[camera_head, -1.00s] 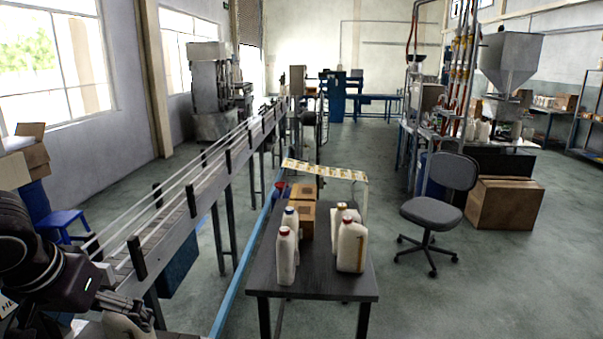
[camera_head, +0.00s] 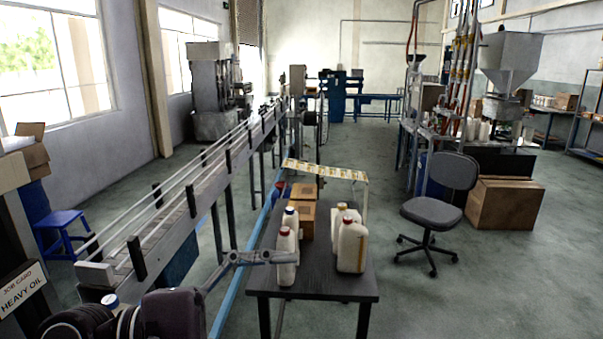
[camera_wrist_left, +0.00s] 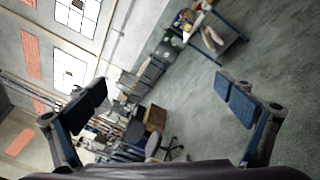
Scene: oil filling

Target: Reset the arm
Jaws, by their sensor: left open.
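My left arm comes in at the bottom left of the head view. Its gripper (camera_head: 272,257) reaches out to the right, across the picture of the front white bottle (camera_head: 284,270) on the dark table. I cannot tell from the head view whether it touches that bottle. In the left wrist view the gripper's two fingers (camera_wrist_left: 164,104) stand wide apart with nothing held between them. My right gripper is not in view.
The dark table (camera_head: 325,283) holds several white bottles and brown boxes (camera_head: 307,221). The conveyor (camera_head: 170,225) runs along the left. A blue stool (camera_head: 60,220) and a job card sign (camera_head: 22,287) stand at the far left. A grey chair (camera_head: 430,205) stands right of the table.

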